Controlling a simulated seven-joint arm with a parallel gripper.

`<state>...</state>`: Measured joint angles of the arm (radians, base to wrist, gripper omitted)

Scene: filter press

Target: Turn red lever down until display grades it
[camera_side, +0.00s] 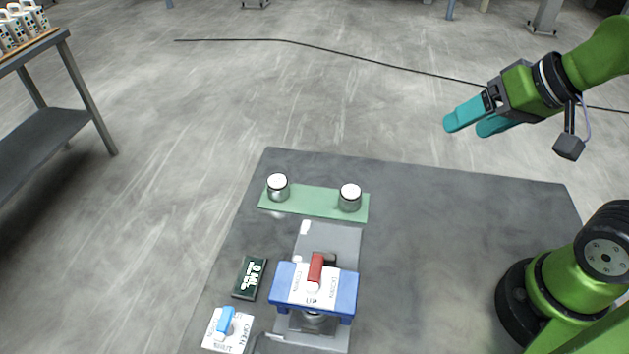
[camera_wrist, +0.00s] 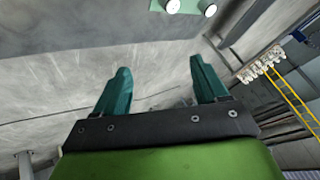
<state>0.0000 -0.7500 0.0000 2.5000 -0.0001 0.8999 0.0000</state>
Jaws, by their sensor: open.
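The red lever (camera_side: 316,269) stands on top of a blue press block (camera_side: 344,299) in the side view. White labels with the word DOWN lie beside it on the block. A small dark display (camera_side: 249,278) with light text that seems to read 0 mL lies left of the block. My gripper (camera_side: 470,125) is open and empty, high at the upper right, well away from the lever. Its two teal fingers also show apart in the wrist view (camera_wrist: 160,88). The lever is not in the wrist view.
A blue handle (camera_side: 226,320) on a white OPEN/SHUT plate (camera_side: 238,342) sits at the front left. A green strip (camera_side: 315,203) with two white-topped cups stands behind the press. The dark table (camera_side: 440,235) is clear right of the press. A side bench (camera_side: 42,125) stands far left.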

